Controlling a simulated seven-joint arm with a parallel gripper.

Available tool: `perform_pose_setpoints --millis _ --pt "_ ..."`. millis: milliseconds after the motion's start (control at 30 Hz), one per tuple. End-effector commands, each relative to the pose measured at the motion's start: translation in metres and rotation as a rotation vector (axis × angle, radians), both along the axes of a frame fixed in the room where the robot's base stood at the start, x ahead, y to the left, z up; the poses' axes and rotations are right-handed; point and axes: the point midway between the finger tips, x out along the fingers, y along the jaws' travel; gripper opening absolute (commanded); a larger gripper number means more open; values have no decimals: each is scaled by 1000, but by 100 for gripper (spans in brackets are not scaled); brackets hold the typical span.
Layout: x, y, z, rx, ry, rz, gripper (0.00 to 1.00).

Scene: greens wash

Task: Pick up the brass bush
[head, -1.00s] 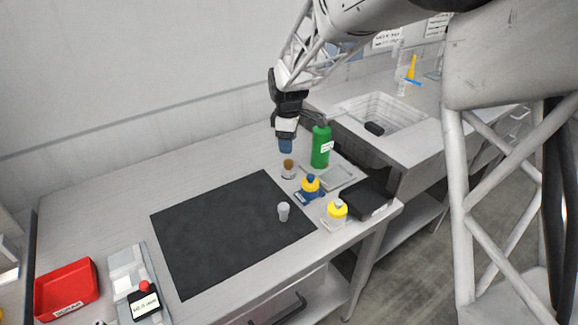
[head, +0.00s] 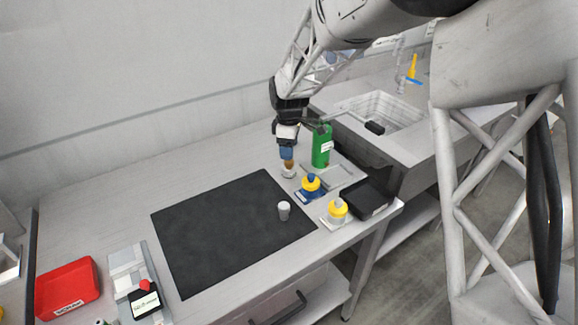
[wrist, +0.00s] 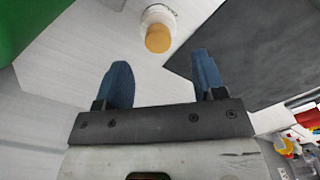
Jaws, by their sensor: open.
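The brass bush (head: 288,165) is a small brown-gold cylinder at the back right of the bench, just beyond the black mat's corner. It sits on or in a small round white holder (head: 288,174); I cannot tell which. In the wrist view the bush (wrist: 158,38) shows as an orange-yellow piece over the white holder (wrist: 158,14), ahead of the fingers. My gripper (head: 286,156) points down right above the bush. Its two blue fingers (wrist: 162,72) are apart with nothing between them.
A green bottle (head: 321,146) stands close on the right of my gripper. A blue bottle with a yellow top (head: 310,185), a yellow-topped white bottle (head: 337,210) and a black box (head: 364,199) stand nearby. A small white cup (head: 284,211) is on the mostly clear black mat (head: 215,235).

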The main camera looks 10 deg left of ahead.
Motion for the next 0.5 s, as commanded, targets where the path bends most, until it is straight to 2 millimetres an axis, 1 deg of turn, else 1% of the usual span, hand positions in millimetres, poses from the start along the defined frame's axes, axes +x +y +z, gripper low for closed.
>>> perform_pose_setpoints --millis 167,500 --pt "1 0 -10 -1 1 0 63" --pt "2 0 -46 -1 2 0 63"
